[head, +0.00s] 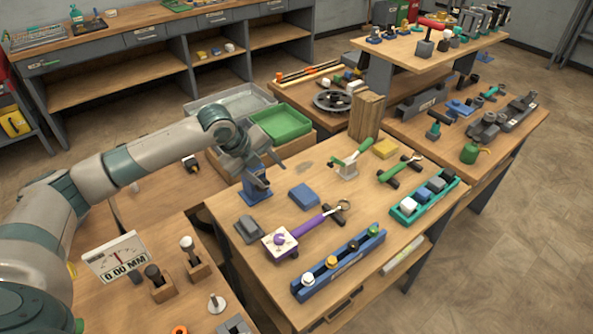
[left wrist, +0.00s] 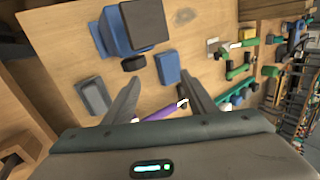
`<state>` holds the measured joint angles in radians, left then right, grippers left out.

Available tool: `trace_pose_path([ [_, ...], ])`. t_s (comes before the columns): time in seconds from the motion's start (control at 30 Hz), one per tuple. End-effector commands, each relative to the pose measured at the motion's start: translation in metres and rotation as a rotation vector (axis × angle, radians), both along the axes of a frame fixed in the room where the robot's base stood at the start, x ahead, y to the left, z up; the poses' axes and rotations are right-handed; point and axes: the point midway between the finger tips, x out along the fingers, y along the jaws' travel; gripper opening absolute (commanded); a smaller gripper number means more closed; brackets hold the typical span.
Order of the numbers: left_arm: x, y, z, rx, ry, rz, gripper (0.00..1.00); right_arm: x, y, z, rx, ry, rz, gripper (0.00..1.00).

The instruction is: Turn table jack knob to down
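A blue stand that looks like the table jack (head: 256,193) is on the middle wooden table, near its back left edge; my left gripper partly covers it in the head view. The left wrist view shows the jack (left wrist: 112,38) with a dark square top (left wrist: 145,22) and a round black knob (left wrist: 133,63) on its near side. My left gripper (head: 266,166) is over the jack. In the left wrist view its fingers (left wrist: 161,82) are spread, with nothing between the tips; the knob is just beyond the left fingertip, and I cannot tell whether they touch. My right gripper is not in view.
Close to the jack are a blue block (head: 304,196) and a grey block (head: 249,230). A purple-handled tool (head: 314,222), a blue rack (head: 338,265) and a teal tray (head: 425,200) are on the same table. A green bin (head: 280,124) and a wooden block (head: 366,116) stand behind.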

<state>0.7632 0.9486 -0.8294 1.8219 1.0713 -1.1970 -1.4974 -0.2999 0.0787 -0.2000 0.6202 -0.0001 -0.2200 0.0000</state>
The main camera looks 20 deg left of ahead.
Motion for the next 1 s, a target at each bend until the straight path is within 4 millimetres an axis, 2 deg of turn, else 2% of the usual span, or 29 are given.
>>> trace_pose_path([
  [0.1, 0.0, -0.023, 0.012, -0.001, -0.005, -0.004, 0.51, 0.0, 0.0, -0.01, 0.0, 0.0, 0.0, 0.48],
  [0.3, -0.001, -0.056, 0.033, -0.001, -0.004, -0.003, 0.51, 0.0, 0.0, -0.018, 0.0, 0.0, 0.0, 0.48],
  [0.5, -0.003, -0.078, 0.046, 0.0, -0.001, 0.0, 0.51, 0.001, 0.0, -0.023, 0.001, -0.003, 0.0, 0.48],
  [0.7, -0.003, -0.086, 0.052, 0.002, 0.001, 0.003, 0.51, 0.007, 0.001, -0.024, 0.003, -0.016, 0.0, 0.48],
  [1.0, -0.004, -0.087, 0.053, 0.002, 0.001, 0.003, 0.51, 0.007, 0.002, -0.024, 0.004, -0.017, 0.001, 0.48],
])
